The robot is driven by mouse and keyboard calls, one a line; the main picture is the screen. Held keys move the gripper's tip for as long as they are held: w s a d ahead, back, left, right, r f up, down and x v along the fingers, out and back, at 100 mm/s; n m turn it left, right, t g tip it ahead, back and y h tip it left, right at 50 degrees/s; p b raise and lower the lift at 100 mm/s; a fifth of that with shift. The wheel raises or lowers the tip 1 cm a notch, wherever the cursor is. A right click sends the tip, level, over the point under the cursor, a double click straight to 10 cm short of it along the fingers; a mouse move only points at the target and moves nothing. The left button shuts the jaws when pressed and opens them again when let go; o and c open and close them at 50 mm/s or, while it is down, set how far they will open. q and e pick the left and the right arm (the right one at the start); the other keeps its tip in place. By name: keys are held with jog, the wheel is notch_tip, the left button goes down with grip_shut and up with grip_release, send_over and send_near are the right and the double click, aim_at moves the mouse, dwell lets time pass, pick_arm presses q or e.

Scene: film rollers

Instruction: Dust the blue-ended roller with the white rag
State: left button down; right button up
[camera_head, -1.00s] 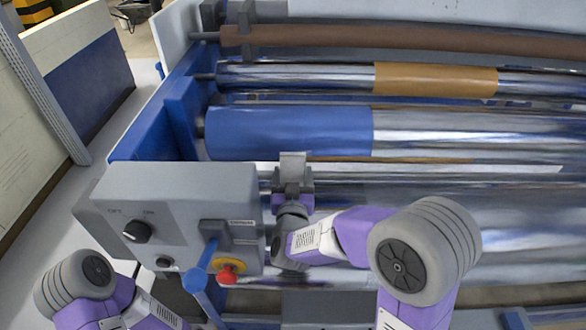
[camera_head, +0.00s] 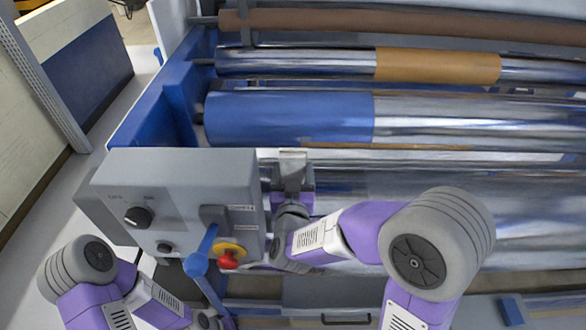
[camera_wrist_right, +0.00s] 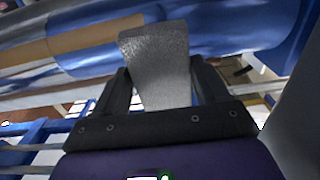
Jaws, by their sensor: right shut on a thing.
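The blue-ended roller (camera_head: 290,118) lies across the machine in the head view, blue at its left end and shiny silver to the right. Blue roller surface (camera_wrist_right: 235,28) also shows behind the rag in the right wrist view. My right gripper (camera_head: 292,175) is shut on the white rag (camera_head: 293,157), which looks pale grey. In the right wrist view the rag (camera_wrist_right: 157,65) stands up between the dark fingers. In the head view its top edge is just below the blue end; I cannot tell if they touch. My left forearm shows at bottom left, but its gripper is not in view.
A grey control box (camera_head: 180,200) with a blue lever (camera_head: 200,255) and red button (camera_head: 229,260) stands left of my right gripper. A silver roller with a tan band (camera_head: 437,66) and a brown roller (camera_head: 400,26) lie behind. A blue frame (camera_head: 160,105) borders the left.

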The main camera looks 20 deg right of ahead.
aim_at(293, 137)
jog(key=shift+w, duration=0.15)
jog(key=shift+b+x, duration=0.4)
jog(key=shift+x, duration=2.95)
jog(key=shift+x, duration=1.1)
jog(key=shift+f, duration=0.1)
jog(key=shift+s+d+b, duration=0.2)
jog(key=shift+s+d, duration=0.05)
jog(key=shift+d, duration=0.4)
jog(key=shift+s+d+b, duration=0.2)
jog(key=shift+s+d, duration=0.05)
jog(key=shift+d, duration=0.4)
jog(key=shift+s+d+b, duration=0.2)
jog(key=shift+s+d, duration=0.05)
jog(key=shift+d, duration=0.35)
jog(key=shift+w, duration=0.1)
jog(key=shift+w+a, duration=0.35)
jog(key=shift+a, duration=0.6)
jog(key=shift+w+a, duration=0.3)
jog(key=shift+a, duration=0.7)
